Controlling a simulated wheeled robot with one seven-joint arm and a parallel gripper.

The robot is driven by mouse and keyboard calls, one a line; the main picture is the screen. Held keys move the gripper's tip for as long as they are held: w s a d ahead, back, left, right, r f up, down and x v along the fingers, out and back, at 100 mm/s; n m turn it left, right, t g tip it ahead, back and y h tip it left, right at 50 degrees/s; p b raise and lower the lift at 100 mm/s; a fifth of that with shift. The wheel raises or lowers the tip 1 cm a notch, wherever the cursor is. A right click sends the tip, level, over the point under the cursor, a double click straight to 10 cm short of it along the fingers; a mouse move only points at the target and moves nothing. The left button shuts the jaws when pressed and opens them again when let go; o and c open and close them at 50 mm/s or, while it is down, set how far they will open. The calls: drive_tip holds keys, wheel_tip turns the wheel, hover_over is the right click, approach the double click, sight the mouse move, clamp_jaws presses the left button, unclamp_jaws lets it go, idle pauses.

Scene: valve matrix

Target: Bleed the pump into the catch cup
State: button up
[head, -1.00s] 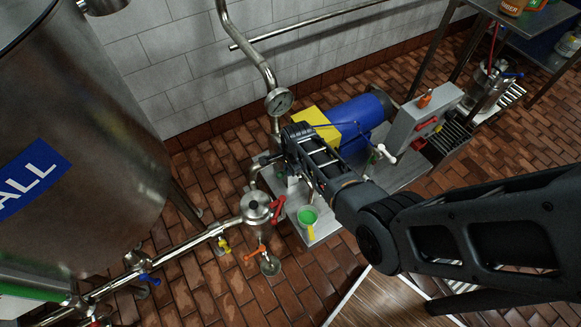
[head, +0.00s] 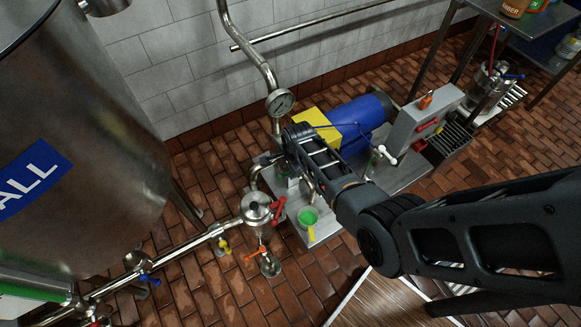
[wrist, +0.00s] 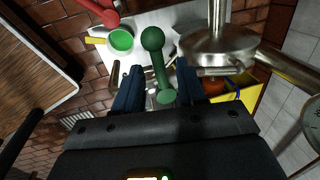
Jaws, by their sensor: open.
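A green lever with a ball end (wrist: 153,40) stands between the two dark blue fingers of my gripper (wrist: 158,85) in the wrist view. The fingers are open on either side of it, and I cannot tell whether either touches it. In the head view my arm hides this lever. The green catch cup (head: 307,216), with a yellow handle, sits on the grey pump plate; it also shows in the wrist view (wrist: 121,40). I cannot tell whether liquid is in it. The pump has a blue motor (head: 353,124) and a yellow guard (head: 318,125); its steel head shows in the wrist view (wrist: 215,52).
A red valve handle (head: 278,210) is close left of the cup, on a steel strainer (head: 256,207) and pipe. A gauge (head: 280,101) rises behind my gripper. A grey control box (head: 415,127) stands right. A large tank (head: 80,150) fills the left.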

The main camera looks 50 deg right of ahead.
wheel_tip(320, 180, up, 8)
drive_tip(key=s+p, duration=0.1)
drive_tip(key=shift+s+a+f, duration=0.2)
drive_tip(key=shift+a+f, duration=0.05)
idle(0.5)
drive_tip(key=s+a+r+n+t+h, duration=0.1)
drive_tip(key=s+a+r+n+t, duration=0.2)
drive_tip(key=s+n, duration=0.5)
drive_tip(key=s+a+r+n+t+h, duration=0.1)
drive_tip(key=s+a+r+n+t, duration=0.2)
drive_tip(key=s, duration=0.9)
drive_tip(key=s+a+r+n+t+y, duration=0.1)
drive_tip(key=s+a+r+n+t, duration=0.1)
drive_tip(key=r, duration=0.7)
drive_tip(key=s+a+r+n+t, duration=0.2)
drive_tip(key=s+a+r+n, duration=0.2)
drive_tip(key=s+r, duration=0.3)
drive_tip(key=s+a+r+n+t+y, duration=0.1)
drive_tip(key=s+a+r+n+t, duration=0.1)
drive_tip(key=r, duration=0.9)
drive_tip(key=shift+s+a+r+n+t+y, duration=0.35)
drive_tip(key=shift+s+a+n, duration=0.55)
drive_tip(key=shift+s+n, duration=0.35)
